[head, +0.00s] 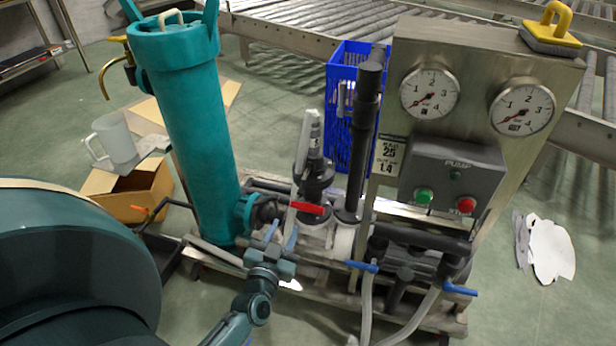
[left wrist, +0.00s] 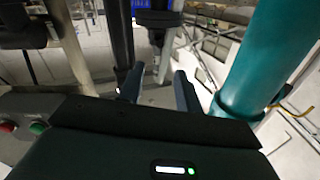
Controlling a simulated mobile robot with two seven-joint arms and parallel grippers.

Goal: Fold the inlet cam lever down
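A black upright pipe fitting (head: 314,182) stands in the middle of the pump skid. A long, thin grey lever (head: 300,160) stands nearly upright against its left side, and I cannot tell for certain that it is the inlet cam lever. My left gripper (head: 281,233) is low in front of the fitting, just right of the teal cylinder's foot. In the left wrist view its two fingers (left wrist: 158,86) are apart with nothing held between them. A dark fitting (left wrist: 158,18) with a thin grey bar (left wrist: 166,55) below it lies beyond the fingertips. My right gripper is not in view.
The tall teal cylinder (head: 190,130) stands close left of the gripper. A red valve handle (head: 307,208) and blue handles (head: 361,266) sit nearby. The gauge panel (head: 460,60) and grey pump switch box (head: 455,177) rise to the right. A blue crate (head: 345,75) stands behind.

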